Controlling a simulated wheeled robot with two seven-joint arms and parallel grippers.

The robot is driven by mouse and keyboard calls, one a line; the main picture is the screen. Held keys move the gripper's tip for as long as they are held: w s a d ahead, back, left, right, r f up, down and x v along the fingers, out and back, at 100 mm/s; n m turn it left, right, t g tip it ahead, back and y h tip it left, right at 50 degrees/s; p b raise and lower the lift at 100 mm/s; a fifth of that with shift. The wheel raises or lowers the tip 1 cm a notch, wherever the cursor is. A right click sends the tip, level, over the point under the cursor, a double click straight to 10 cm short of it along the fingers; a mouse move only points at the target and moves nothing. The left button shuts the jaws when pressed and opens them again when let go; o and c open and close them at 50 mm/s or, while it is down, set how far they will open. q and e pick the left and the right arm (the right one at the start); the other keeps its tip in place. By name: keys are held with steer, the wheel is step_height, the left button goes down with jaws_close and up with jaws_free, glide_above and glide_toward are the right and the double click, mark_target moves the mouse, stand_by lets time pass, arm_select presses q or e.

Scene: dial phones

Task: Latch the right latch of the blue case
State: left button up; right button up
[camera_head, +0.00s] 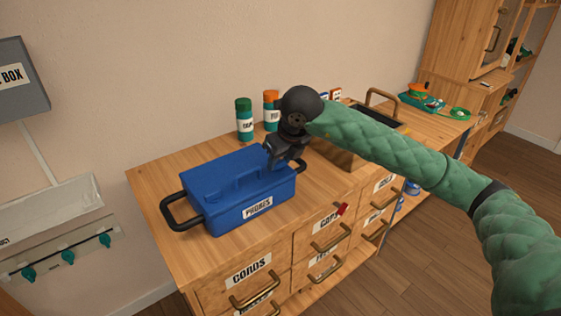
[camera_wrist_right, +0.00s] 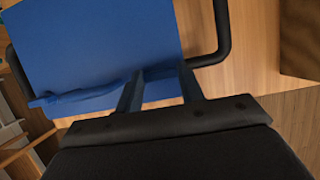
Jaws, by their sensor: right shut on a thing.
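The blue case (camera_head: 235,190) with a PHONES label stands upright on the wooden cabinet, its lid down flat as far as I can see. My right gripper (camera_head: 282,160) is at the case's right end. In the right wrist view, the gripper's fingers (camera_wrist_right: 162,85) are shut on a small blue part at the edge of the blue case (camera_wrist_right: 100,45). The fingers and arm cover the right latch, so its exact position cannot be made out. A black side handle (camera_wrist_right: 222,35) is beside the fingers. My left gripper is not in view.
A green-capped bottle (camera_head: 244,120) and an orange-capped bottle (camera_head: 271,108) stand behind the case. A wooden box (camera_head: 332,154) stands to its right under my arm. Labelled drawers with brass handles (camera_head: 252,294) are below. The cabinet top (camera_head: 150,178) left of the case is free.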

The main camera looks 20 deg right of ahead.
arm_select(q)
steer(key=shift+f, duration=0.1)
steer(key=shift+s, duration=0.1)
arm_select(e)
steer(key=o, duration=1)
steer(key=shift+r, duration=0.1)
steer(key=shift+s+r, duration=0.15)
steer(key=shift+r, duration=0.15)
arm_select(q)
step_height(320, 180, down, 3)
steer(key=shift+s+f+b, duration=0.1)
steer(key=shift+b, duration=0.25)
arm_select(e)
steer(key=v, duration=0.7)
steer(key=shift+d, duration=0.1)
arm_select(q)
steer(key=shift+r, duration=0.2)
